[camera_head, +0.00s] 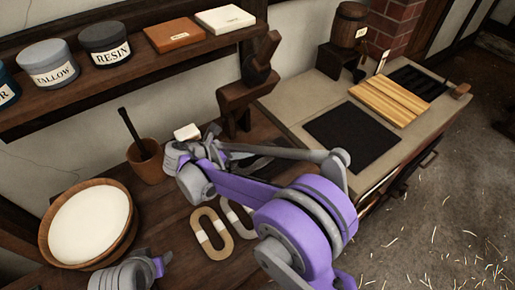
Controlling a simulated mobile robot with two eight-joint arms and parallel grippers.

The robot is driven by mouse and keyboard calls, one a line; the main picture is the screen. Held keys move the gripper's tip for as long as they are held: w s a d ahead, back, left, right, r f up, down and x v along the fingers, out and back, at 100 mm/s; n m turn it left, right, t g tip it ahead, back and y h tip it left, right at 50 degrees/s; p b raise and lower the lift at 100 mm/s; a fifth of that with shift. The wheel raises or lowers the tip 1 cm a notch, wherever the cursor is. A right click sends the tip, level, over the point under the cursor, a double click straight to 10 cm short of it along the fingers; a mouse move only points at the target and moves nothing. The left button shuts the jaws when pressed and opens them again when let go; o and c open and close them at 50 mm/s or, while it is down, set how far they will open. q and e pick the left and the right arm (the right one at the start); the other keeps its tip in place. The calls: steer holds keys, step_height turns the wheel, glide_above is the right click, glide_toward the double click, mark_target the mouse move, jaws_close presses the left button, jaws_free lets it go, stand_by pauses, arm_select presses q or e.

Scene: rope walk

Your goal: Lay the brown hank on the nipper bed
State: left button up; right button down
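A tan-brown oval hank (211,234) with a white band lies on the dark wooden bench, beside a paler greyish hank (237,214) that my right arm partly covers. My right gripper (210,134) is at the bench's back, beyond the hanks; its fingers are mostly hidden by my wrist. My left gripper (130,272) is at the bottom left edge, below the bowl, its fingers not distinguishable. The light worktop at the right carries a black square pad (351,137) and a slatted yellow wooden piece (388,100); I cannot tell which is the nipper bed.
A wooden bowl (128,236) with white contents and a brown pot (144,165) with a dark handle stand left. A small white block (187,132) is near my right wrist. A wooden bracket (241,105) stands at the back. A shelf (140,76) with jars overhangs.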

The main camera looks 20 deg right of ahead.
mark_target(257, 150)
arm_select(q)
steer(key=shift+w+r, duration=0.1)
steer(key=shift+r, duration=0.25)
arm_select(e)
steer(key=d, duration=0.1)
steer(key=w+d, duration=0.1)
steer(key=d, duration=0.1)
steer(key=shift+w+d, duration=0.2)
steer(key=shift+d, duration=0.1)
arm_select(q)
steer(key=shift+f+b, duration=0.4)
steer(key=shift+f, duration=0.35)
arm_select(e)
steer(key=f, duration=0.1)
steer(key=d+f, duration=0.1)
steer(key=f, duration=0.1)
steer(key=shift+w+f, duration=0.15)
steer(key=shift+w, duration=0.05)
arm_select(q)
steer(key=shift+s+f, duration=0.1)
steer(key=shift+s, duration=0.1)
arm_select(e)
steer(key=shift+f, duration=0.25)
arm_select(q)
steer(key=shift+s, duration=0.1)
arm_select(e)
steer(key=shift+s+r, duration=0.1)
steer(key=shift+r, duration=0.05)
